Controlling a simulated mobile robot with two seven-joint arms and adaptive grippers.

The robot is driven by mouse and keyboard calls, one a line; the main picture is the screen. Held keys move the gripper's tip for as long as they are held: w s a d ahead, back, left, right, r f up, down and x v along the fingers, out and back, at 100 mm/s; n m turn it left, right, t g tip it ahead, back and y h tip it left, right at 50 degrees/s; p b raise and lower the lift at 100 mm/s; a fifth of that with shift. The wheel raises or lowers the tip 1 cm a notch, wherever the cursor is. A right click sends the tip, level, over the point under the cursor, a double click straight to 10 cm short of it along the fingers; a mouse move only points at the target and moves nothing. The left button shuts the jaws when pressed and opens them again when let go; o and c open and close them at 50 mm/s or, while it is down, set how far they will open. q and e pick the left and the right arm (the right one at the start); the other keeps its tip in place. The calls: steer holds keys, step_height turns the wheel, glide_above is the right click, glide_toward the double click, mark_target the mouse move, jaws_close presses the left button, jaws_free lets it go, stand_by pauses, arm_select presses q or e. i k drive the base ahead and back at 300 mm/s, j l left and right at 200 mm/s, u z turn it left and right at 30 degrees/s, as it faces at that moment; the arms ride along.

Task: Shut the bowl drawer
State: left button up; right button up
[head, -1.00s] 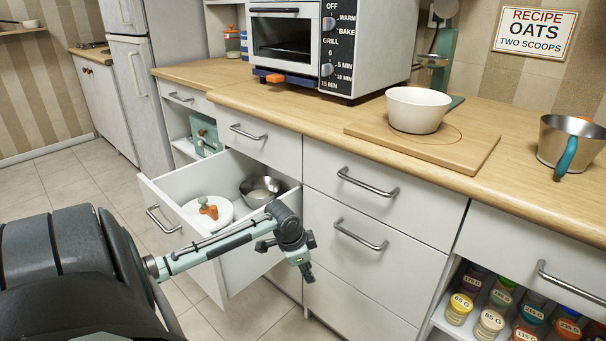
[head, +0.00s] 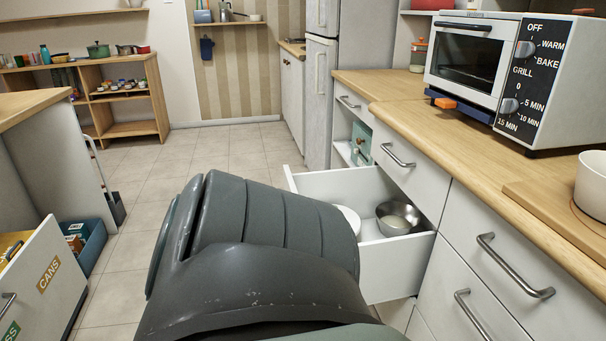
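The bowl drawer (head: 397,270) stands pulled out from the counter front in the head view. A metal bowl (head: 397,218) sits in it near the back, with a white dish (head: 350,218) partly visible beside it. My dark arm fills the lower middle of the view and hides the drawer's front panel and handle. Neither gripper is in view.
A toaster oven (head: 476,60) and a white bowl (head: 592,185) stand on the wooden counter (head: 480,170) at right. Another open drawer, labelled CANS (head: 48,275), sticks out at lower left.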

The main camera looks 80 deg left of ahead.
mark_target(392, 268)
steer(key=u, duration=2.55)
